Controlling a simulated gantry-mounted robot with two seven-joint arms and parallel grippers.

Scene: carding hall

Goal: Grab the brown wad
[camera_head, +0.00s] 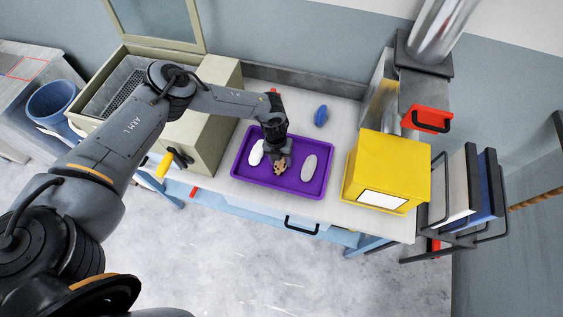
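A brown wad (280,170) lies in the purple tray (298,192), between two other wads. My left gripper (279,162) points down over the tray, right at the brown wad. Its fingers cover the wad's upper part. They are too small and dark to tell whether they are open or shut on it. The wad seems to be at the tray's floor. My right gripper is not in view.
In the tray, a white wad (257,152) lies left of the gripper and a pale grey wad (309,167) lies right. A blue object (321,116) lies behind the tray. A yellow box (390,166) stands close on the right, a beige machine (212,124) on the left.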

